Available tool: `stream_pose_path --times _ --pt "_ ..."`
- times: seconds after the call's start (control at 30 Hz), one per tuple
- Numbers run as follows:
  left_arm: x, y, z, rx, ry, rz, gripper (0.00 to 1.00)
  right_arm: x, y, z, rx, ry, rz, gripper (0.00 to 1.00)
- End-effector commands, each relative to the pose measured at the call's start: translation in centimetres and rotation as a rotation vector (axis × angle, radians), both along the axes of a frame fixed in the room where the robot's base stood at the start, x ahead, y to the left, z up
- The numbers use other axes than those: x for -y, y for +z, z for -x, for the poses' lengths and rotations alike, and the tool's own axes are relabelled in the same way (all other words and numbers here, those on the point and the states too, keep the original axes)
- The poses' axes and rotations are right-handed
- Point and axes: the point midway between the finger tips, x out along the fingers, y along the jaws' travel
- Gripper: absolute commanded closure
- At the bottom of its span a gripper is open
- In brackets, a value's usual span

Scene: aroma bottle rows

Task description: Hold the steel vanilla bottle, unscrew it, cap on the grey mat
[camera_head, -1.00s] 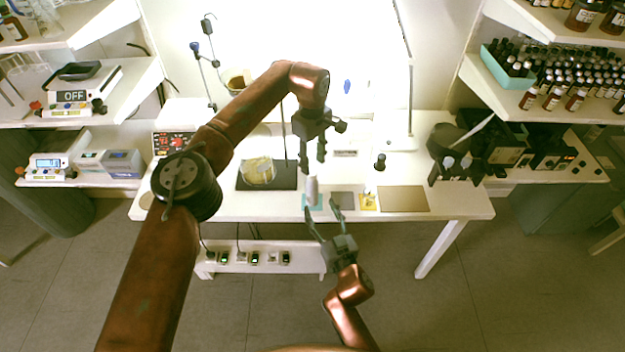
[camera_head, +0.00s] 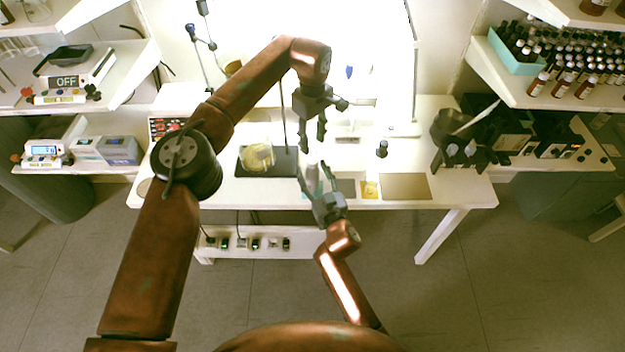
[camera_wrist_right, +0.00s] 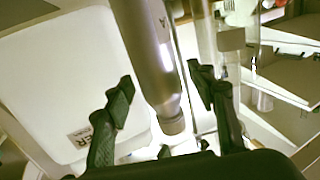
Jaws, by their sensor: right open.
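The steel bottle (camera_wrist_right: 145,45) shows in the right wrist view as a grey cylinder with a narrower end, between the fingers of my right gripper (camera_wrist_right: 165,100). That gripper is open, with a visible gap to the bottle. In the head view my right gripper (camera_head: 312,170) is over the teal mat (camera_head: 308,188) and largely hides the bottle. My left gripper (camera_head: 313,147) hangs fingers down, just beyond the right gripper in the picture; its fingers are apart with nothing seen between them. The grey mat (camera_head: 345,187) lies bare, right of the teal one.
A yellow mat (camera_head: 370,189) and a brown mat (camera_head: 405,187) lie farther right. A small dark bottle (camera_head: 382,149) stands behind them. A dark stand base (camera_head: 282,165) with a yellowish dish (camera_head: 258,157) is at left. Shelves with bottles and devices flank the table (camera_head: 460,195).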

Motion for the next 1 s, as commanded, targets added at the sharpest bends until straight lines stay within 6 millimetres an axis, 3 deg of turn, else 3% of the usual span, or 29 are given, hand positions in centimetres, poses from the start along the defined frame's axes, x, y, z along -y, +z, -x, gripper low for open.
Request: stream_pose_path --times 0.17,0.9,1.0 --pt "0.00 0.01 -0.04 -0.001 0.000 0.001 0.63 -0.02 -0.04 -0.02 -0.001 0.000 0.000 0.49" --pt "0.01 0.00 -0.04 -0.001 -0.001 0.001 0.63 -0.01 -0.06 0.00 -0.001 0.000 0.000 1.00" --pt "0.01 0.00 -0.04 -0.001 -0.001 0.001 0.63 -0.01 -0.06 0.00 -0.001 0.000 0.000 1.00"
